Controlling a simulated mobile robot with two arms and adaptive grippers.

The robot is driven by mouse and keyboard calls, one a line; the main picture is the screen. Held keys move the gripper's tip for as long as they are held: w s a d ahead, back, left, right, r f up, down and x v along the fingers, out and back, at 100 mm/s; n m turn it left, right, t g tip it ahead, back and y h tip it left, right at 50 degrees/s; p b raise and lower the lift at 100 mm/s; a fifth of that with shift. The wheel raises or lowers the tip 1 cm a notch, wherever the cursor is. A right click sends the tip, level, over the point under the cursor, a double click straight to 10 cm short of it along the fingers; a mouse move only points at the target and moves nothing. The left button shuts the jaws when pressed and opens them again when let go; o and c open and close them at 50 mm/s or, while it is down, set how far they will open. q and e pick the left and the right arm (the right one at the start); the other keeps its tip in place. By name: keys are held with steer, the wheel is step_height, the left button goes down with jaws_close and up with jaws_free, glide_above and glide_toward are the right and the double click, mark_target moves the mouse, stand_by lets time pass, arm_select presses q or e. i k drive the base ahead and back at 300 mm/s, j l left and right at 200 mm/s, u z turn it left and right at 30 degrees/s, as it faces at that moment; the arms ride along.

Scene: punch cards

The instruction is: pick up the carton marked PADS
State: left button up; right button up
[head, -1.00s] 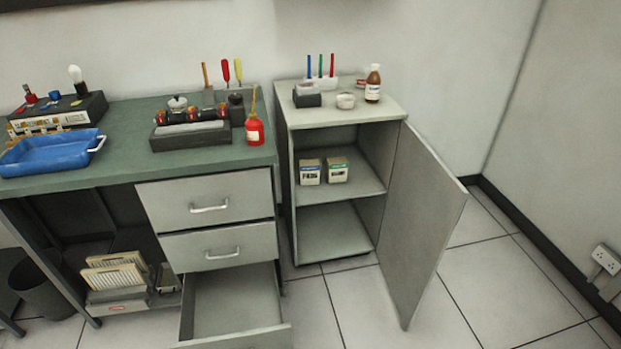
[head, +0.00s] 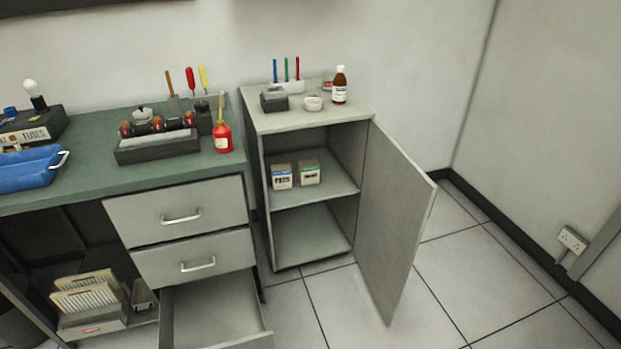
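Two small cartons stand side by side on the middle shelf of the open grey cabinet (head: 311,244). The left carton (head: 282,178) is pale with a blue band; its small dark lettering looks like PADS but is blurred. The right carton (head: 309,173) is pale with a green band, and its lettering is too small to read. Both stand upright near the shelf's front, close together. Neither of my grippers shows in the head view.
The cabinet door (head: 393,222) stands wide open to the right. A drawer (head: 213,312) left of the cabinet is pulled out. A brown bottle (head: 340,88), a pen holder (head: 287,87) and small containers stand on the cabinet top. The lower compartment is empty; floor at right is clear.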

mark_target(281, 173)
steer(key=i+l+z, duration=0.25)
steer(key=i+z, duration=0.15)
steer(key=i, duration=0.45)
steer(key=i+z, duration=0.45)
steer(key=i, duration=0.4)
